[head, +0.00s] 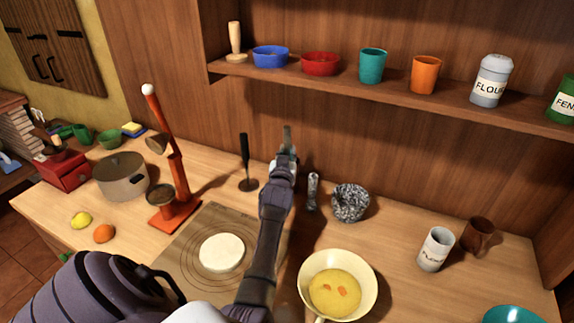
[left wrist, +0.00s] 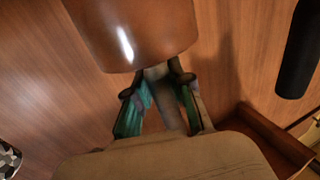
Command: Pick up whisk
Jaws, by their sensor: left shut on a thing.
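My left gripper (head: 285,160) is above the back of the counter, near the wooden back wall. It is shut on a slim greyish thing, which I take to be the whisk (head: 288,137); a short part shows above the fingers. In the left wrist view the green-padded fingers (left wrist: 160,108) close around its narrow shaft. Its wire end cannot be made out in either view. My right gripper is not in view.
A black-handled tool (head: 245,158) stands upright just left of the gripper. A speckled pestle (head: 312,190) and mortar (head: 350,203) stand to the right. A pan (head: 368,272) with yellow food lies in front. The shelf (head: 400,92) overhangs behind.

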